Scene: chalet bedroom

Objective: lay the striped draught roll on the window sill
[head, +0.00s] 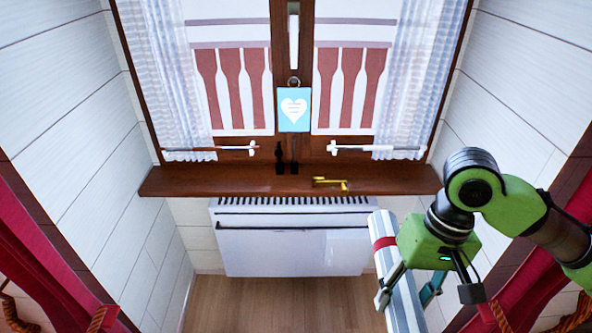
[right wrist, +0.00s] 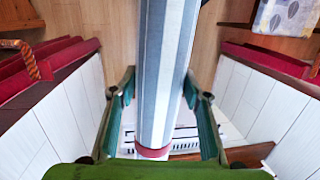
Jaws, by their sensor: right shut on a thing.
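The striped draught roll (head: 404,293) is a long white and grey-blue cylinder with a red band near its end. It hangs steeply tilted in front of the radiator's right part, below the sill. My right gripper (head: 410,290) is shut on it, with a finger on either side. In the right wrist view the roll (right wrist: 168,50) runs between the fingers, red band at the bottom. The dark brown window sill (head: 230,182) runs under the window, and the roll is apart from it. My left gripper is not in view.
A brass, key-like piece (head: 330,183) lies on the sill right of centre. Two small dark pieces (head: 279,160) show near its middle. A blue heart card (head: 294,122) hangs above. The sill's left part is clear. A white radiator (head: 275,255) stands below; red curtains (head: 40,245) flank the alcove.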

